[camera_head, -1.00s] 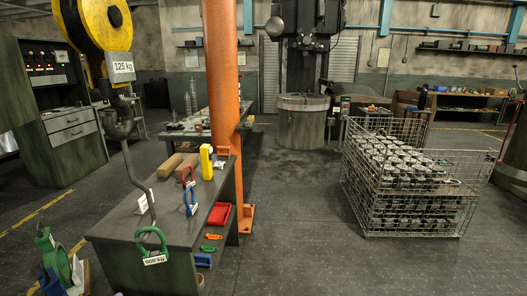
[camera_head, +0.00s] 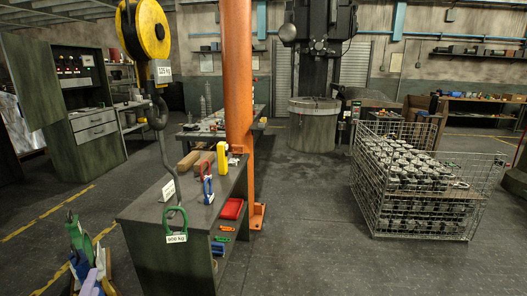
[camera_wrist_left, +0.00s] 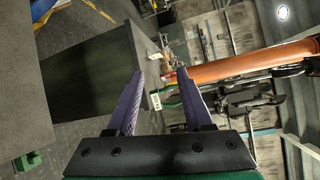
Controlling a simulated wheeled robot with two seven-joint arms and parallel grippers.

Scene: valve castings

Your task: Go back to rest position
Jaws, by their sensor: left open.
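A green shackle (camera_head: 176,212) with a "900 kg" tag is at the bench's front edge. My right gripper is in neither view.
A yellow hoist block (camera_head: 150,32) with a hook hangs above the bench. An orange column (camera_head: 238,90) stands behind it. A wire crate (camera_head: 410,215) of castings is at the right. The floor (camera_head: 310,230) between bench and crate is clear.

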